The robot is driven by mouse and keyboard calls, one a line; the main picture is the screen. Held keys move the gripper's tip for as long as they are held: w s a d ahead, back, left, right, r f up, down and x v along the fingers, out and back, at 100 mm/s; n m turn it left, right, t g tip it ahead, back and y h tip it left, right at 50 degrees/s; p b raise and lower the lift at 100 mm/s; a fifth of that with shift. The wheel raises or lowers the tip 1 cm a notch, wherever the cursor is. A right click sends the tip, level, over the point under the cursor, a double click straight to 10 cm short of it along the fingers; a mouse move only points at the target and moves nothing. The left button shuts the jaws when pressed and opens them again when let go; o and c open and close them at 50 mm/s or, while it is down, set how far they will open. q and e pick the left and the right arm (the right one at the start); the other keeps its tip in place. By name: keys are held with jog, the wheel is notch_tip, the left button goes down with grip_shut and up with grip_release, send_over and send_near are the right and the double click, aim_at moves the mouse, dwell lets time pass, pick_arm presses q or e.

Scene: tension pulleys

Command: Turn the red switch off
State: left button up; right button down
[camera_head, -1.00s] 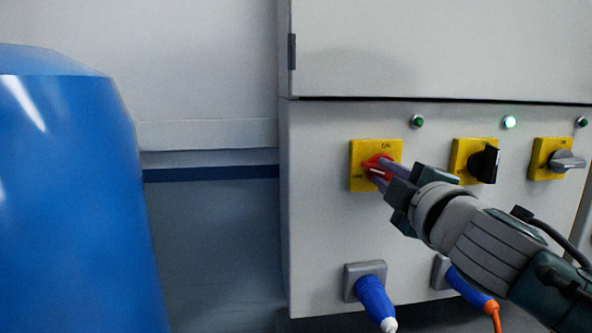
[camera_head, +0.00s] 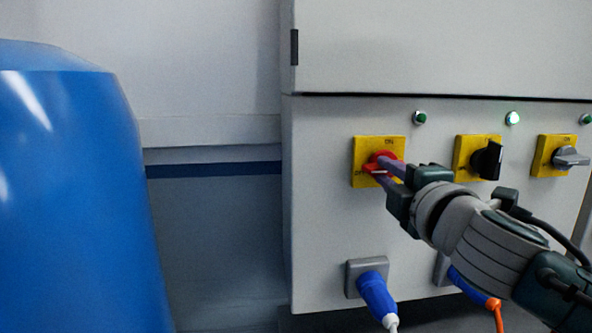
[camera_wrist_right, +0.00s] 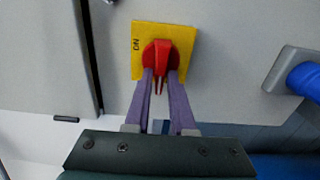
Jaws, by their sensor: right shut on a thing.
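The red switch (camera_head: 380,158) is a rotary knob on a yellow plate, the leftmost of the switches on the grey cabinet. ON is printed at the plate's top and OFF at its left. The knob's handle lies roughly sideways, toward the OFF side. My right gripper (camera_head: 382,168) reaches in from the right, its purple fingers at the handle. In the right wrist view the red switch (camera_wrist_right: 161,52) sits between the two fingertips of my right gripper (camera_wrist_right: 160,80), which is shut on it. The fingers partly hide the handle. My left gripper is not in view.
A black switch (camera_head: 487,160) and a grey switch (camera_head: 570,157) sit to the right on yellow plates. The lamp above the black one (camera_head: 512,118) is lit. Blue plugs (camera_head: 377,297) stick out below. A large blue drum (camera_head: 75,200) stands at the left.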

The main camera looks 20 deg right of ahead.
jog(key=c, duration=0.8)
grip_release()
jog(key=shift+o, duration=0.2)
jog(key=b+v, duration=0.1)
jog(key=v, duration=0.9)
jog(key=shift+d, duration=0.1)
